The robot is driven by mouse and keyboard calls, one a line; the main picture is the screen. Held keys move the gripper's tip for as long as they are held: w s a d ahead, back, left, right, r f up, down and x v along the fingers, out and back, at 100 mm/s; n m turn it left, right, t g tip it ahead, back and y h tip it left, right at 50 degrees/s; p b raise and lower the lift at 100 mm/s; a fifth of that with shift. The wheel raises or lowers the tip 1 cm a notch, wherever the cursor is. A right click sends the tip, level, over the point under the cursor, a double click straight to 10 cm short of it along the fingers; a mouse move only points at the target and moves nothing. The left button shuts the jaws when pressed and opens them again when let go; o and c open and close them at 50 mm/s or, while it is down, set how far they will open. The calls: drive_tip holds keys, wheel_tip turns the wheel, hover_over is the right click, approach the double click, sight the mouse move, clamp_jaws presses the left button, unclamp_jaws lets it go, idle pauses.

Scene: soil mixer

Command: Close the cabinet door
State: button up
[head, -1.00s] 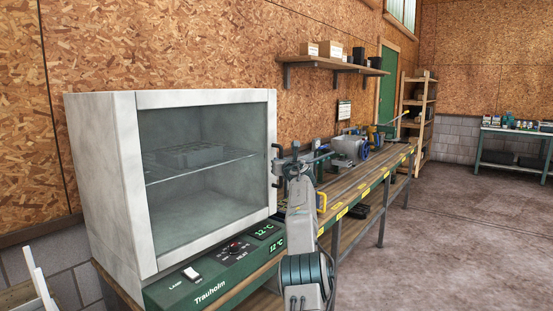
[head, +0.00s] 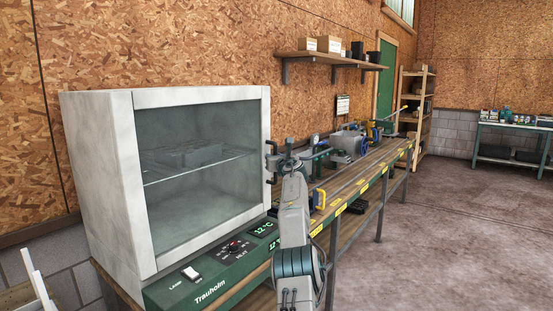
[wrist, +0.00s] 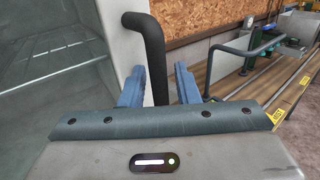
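The white cabinet (head: 95,165) stands at the left end of the bench. The dark handle (head: 268,163) is at the door's right side. In the wrist view the handle (wrist: 154,50) rises between the two blue fingers of my gripper (wrist: 158,82). The fingers are apart, with space between the handle and the right finger. The handle is nearer the left finger; contact is unclear.
The green control panel (head: 215,272) is under the door. The long workbench (head: 350,188) runs away to the right with tools and machines on it. A wall shelf (head: 330,60) holds boxes. The concrete floor (head: 450,240) on the right is clear.

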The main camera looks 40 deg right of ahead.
drive_tip(key=shift+w+a, duration=0.2)
drive_tip(key=shift+a, duration=0.15)
drive_tip(key=shift+s+f+b, duration=0.15)
drive_tip(key=shift+f+b, duration=0.15)
drive_tip(key=shift+b, duration=0.7)
drive_tip(key=b+v, duration=1.2)
drive_tip(key=v, duration=0.1)
drive_tip(key=shift+s+r, duration=0.3)
drive_tip(key=shift+s, duration=0.1)
drive_tip(key=shift+d, duration=0.15)
